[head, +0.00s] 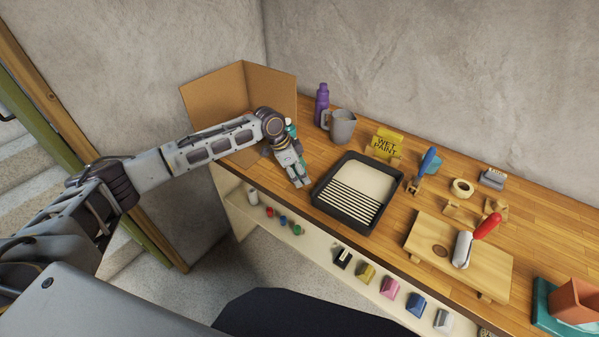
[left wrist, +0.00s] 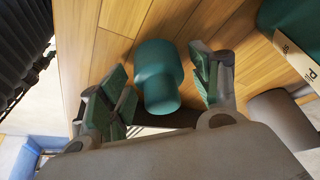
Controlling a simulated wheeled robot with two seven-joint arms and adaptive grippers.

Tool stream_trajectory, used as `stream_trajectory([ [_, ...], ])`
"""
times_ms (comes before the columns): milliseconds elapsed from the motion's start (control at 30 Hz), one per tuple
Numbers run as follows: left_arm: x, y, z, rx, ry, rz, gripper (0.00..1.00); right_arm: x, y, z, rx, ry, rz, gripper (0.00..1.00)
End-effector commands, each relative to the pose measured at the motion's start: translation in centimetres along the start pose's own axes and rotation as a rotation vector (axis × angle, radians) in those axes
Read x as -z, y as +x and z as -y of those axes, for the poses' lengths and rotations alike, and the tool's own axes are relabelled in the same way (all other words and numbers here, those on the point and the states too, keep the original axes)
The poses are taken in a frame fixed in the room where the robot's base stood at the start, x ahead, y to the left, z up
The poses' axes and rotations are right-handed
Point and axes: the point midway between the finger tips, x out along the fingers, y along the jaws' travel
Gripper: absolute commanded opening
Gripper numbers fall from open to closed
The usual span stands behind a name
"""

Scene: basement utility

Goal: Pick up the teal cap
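The teal cap (left wrist: 158,72) is a stepped round piece on the wooden worktop, between the two green-padded fingers of my left gripper (left wrist: 162,88). The fingers are apart, one on each side of it, with a narrow gap on the right; I cannot tell whether the left pad touches it. In the head view my left gripper (head: 297,176) points down at the worktop, left of the black paint tray, and hides the cap. My right gripper is in neither view.
A teal bottle (head: 291,128) stands just behind my left gripper; a labelled teal body (left wrist: 293,35) shows in the wrist view. The black paint tray (head: 320,196) is close on the right. A cardboard screen (head: 215,100) stands behind left. The worktop's front edge is near.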

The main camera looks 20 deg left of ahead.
Motion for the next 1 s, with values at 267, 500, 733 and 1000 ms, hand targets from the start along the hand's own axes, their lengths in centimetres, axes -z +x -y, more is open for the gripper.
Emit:
stream_trajectory([
  [267,0.0,0.0,0.0,0.0,0.0,0.0,0.34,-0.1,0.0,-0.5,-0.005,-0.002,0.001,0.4],
  [500,0.0,-0.1,0.0,0.0,0.0,0.0,0.32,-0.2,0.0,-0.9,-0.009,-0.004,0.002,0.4],
  [733,0.5,-1.0,0.1,0.001,0.0,-0.002,0.32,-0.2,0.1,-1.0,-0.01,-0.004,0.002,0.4],
  [1000,1.7,-4.0,0.0,0.001,0.001,-0.003,0.32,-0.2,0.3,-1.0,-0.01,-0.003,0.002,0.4],
])
